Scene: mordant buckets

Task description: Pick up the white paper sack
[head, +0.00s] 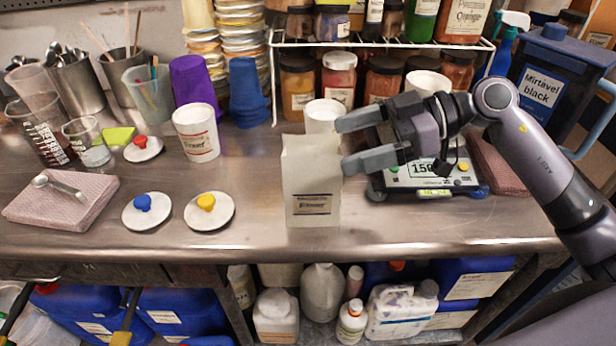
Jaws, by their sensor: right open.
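The white paper sack (311,183) stands upright on the steel counter near its front edge, with a dark printed label low on its front. My right gripper (343,146) comes in from the right at the height of the sack's upper part. Its two grey fingers are apart and point left, with the tips close to the sack's right side. I cannot tell whether a fingertip touches the sack. Nothing is between the fingers. My left gripper is not in view.
A digital scale (428,188) sits behind and below my right gripper. A white tub (322,116) stands behind the sack. White lids with blue (147,212) and yellow (209,211) knobs lie to the left. A wire shelf (380,43) with jars is behind. The counter directly left of the sack is clear.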

